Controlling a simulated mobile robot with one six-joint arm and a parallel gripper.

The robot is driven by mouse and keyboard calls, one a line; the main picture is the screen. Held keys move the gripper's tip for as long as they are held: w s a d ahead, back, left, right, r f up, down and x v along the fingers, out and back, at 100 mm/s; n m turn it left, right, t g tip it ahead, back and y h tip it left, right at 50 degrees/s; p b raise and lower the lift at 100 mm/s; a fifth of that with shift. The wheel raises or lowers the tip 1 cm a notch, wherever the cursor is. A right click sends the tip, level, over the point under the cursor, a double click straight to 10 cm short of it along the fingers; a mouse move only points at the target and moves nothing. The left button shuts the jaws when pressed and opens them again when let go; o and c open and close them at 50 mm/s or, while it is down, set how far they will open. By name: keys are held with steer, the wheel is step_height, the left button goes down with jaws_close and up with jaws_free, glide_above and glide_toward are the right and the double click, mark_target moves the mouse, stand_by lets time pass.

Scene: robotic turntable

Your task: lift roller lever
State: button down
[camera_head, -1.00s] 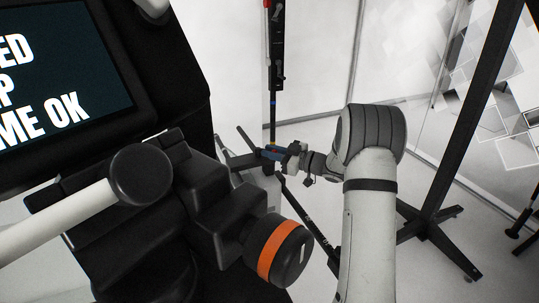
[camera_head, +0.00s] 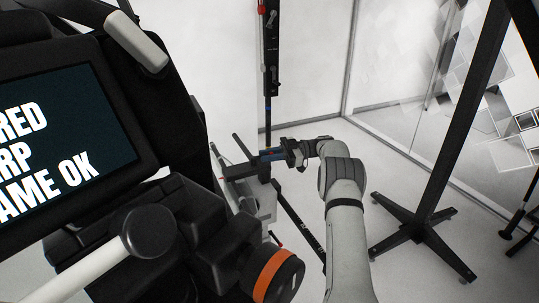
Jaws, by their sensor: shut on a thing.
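My gripper (camera_head: 272,156) is at the end of my grey-white arm, left of centre in the head view. It is small and partly hidden, and its jaws are closed on the dark roller lever (camera_head: 239,171) at the side of the turntable machine. The lever appears as a dark bar running left from the jaws, with a thin rod rising beside it. The part between the fingers is hidden, and a bit of blue shows at the jaws.
A black camera with a monitor (camera_head: 65,150) and an orange-ringed lens (camera_head: 272,275) fills the lower left. A dark vertical post (camera_head: 269,80) stands behind the gripper. A black stand (camera_head: 425,215) is on the right, with clear floor between it and my arm.

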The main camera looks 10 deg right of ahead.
steer(key=shift+w+a+n+g+p, duration=0.1)
steer(key=shift+w+n+g+p, duration=0.15)
steer(key=shift+n+g, duration=0.55)
steer(key=c, duration=1.5)
jaws_free()
steer(key=shift+o, duration=0.2)
steer(key=shift+r, duration=0.1)
step_height(320, 180, up, 10)
steer(key=p, duration=1)
